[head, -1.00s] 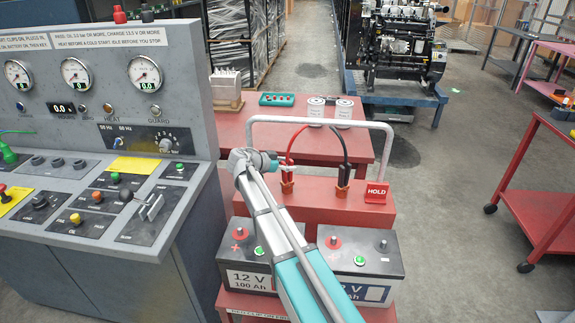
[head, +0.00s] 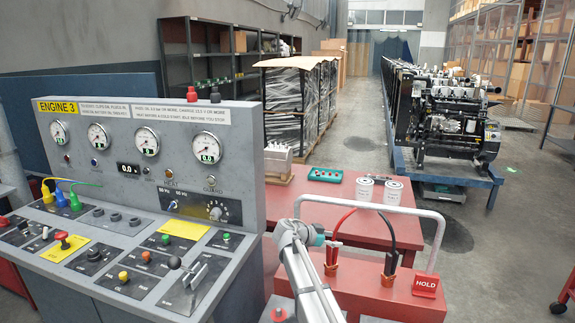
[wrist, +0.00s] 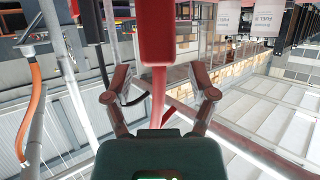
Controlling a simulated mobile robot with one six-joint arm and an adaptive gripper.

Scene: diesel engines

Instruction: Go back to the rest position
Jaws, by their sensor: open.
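My gripper (head: 320,241) is at the end of the grey and teal arm, just left of the red clamp (head: 331,262) on the red cart (head: 375,292). In the wrist view, my gripper (wrist: 161,85) has its two fingers spread apart. A red handle-like part (wrist: 157,35) and a red cable show between and beyond them. I cannot tell whether the fingers touch the cable. The black clamp (head: 390,262) stands in its holder beside the red one.
A control console (head: 150,240) with gauges stands close on the left. The cart has a grey tube handle (head: 436,235) and a HOLD sign (head: 425,285). A red table (head: 345,190) with white cans (head: 392,192) is behind it. An engine (head: 445,120) stands farther back.

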